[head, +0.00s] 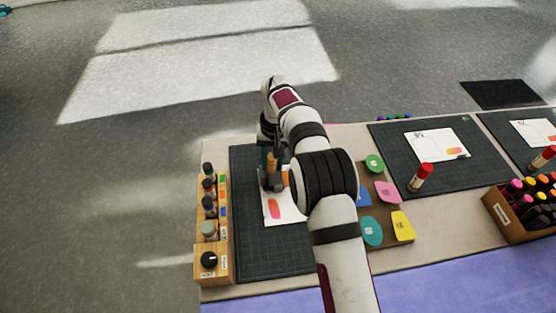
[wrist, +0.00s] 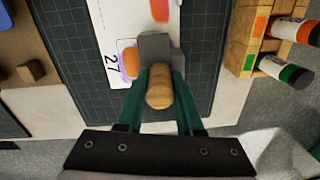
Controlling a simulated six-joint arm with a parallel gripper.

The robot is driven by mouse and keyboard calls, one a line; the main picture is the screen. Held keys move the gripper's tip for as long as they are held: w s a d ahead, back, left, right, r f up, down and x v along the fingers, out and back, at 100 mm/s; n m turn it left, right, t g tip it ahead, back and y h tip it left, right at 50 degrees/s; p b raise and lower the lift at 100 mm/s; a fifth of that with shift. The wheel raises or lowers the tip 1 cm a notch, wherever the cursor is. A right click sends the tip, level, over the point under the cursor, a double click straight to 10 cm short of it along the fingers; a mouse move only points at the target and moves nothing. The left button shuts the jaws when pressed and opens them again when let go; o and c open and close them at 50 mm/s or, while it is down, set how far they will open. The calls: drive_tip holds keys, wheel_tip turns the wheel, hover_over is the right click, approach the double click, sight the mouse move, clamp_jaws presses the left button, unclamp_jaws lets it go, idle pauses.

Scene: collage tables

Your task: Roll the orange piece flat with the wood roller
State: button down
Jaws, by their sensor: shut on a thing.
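My gripper (wrist: 162,98) has its teal fingers shut on the wooden handle of the wood roller (wrist: 159,88). The roller's grey head (wrist: 155,48) is over the lower part of a white card (wrist: 108,25) marked 27. An orange and purple piece (wrist: 130,62) shows beside the head, partly hidden by it. A longer orange-red shape (wrist: 160,10) lies farther up the card, cut by the frame edge. In the head view, my gripper (head: 270,172) is over the card (head: 290,209), with the orange-pink shape (head: 274,208) nearer the camera. Whether the roller touches the card is unclear.
The card lies on a dark cutting mat (head: 275,255). A wooden rack of bottles (head: 225,262) stands along its left side. Coloured shapes (head: 402,226) lie on a board at right. Farther right are more mats, red-capped sticks (head: 421,177) and a crate of markers (head: 510,222).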

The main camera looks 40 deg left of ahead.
drive_tip(key=shift+s+a, duration=0.75)
drive_tip(key=shift+w+d, duration=1.2)
drive_tip(key=shift+w, duration=0.05)
wheel_tip(320, 180, up, 7)
drive_tip(key=shift+r, duration=0.1)
